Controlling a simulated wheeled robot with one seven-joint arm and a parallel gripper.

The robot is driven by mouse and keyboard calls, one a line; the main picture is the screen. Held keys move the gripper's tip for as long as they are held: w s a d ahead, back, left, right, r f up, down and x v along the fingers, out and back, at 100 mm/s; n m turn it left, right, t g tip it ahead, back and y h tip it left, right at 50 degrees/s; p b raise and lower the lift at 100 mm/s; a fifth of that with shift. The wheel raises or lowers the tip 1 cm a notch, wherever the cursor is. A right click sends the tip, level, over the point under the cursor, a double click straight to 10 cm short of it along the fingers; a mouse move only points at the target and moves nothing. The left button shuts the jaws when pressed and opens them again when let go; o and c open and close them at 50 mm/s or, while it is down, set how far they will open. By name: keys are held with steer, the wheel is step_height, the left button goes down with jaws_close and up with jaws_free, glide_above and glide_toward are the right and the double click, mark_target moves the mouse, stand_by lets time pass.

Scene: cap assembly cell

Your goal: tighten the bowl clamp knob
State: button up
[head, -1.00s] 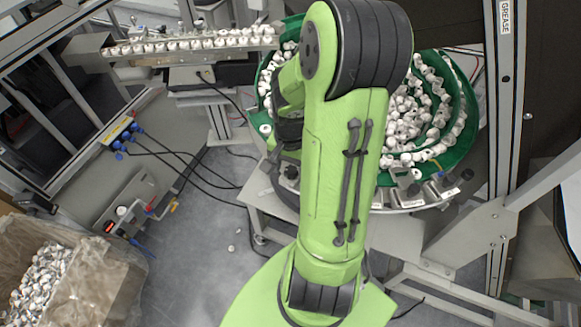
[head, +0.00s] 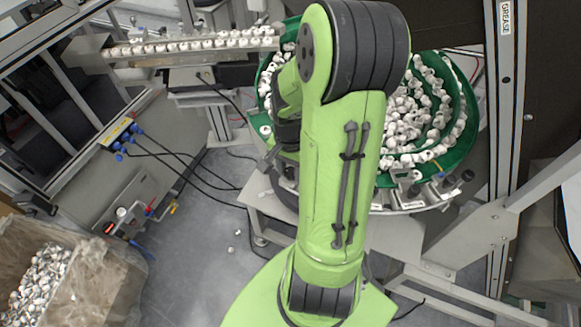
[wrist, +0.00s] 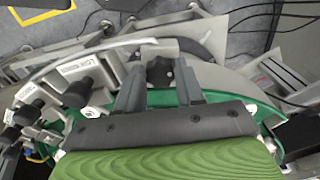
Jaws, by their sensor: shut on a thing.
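The green bowl feeder (head: 463,148) is full of white caps and stands behind my arm in the head view. In the wrist view a dark knob (wrist: 160,70) sits between the two grey fingers of my gripper (wrist: 158,80), which is shut on it. The knob is at the bowl's edge, in front of a curved grey rim. The fingers hide its sides, and the head view does not show the grip clearly. Another black knob (wrist: 77,93) with a white label beside it stands to the left, clear of the fingers.
More black knobs (wrist: 27,115) line the bowl's edge farther left in the wrist view. A cap-filled rail (head: 190,44) runs left from the bowl. A lined box of caps (head: 100,275) stands at lower left. Cables (head: 200,180) cross the floor, and a frame post (head: 505,110) stands at right.

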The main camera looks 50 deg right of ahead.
mark_target(290, 170)
steer(key=m+b, duration=0.1)
steer(key=m, duration=0.4)
steer(key=shift+w, duration=0.1)
steer(key=m+b, duration=0.1)
steer(key=m, duration=0.4)
steer(key=shift+m, duration=0.3)
steer(key=m+b, duration=0.1)
steer(key=m, duration=0.3)
steer(key=shift+w+d, duration=0.1)
steer(key=shift+m+b, duration=0.45)
steer(key=shift+m, duration=2.25)
steer(key=o, duration=1)
steer(key=shift+o, duration=0.2)
step_height(290, 170, up, 16)
steer(key=p, duration=0.2)
steer(key=shift+p, duration=0.3)
steer(key=shift+f, duration=0.1)
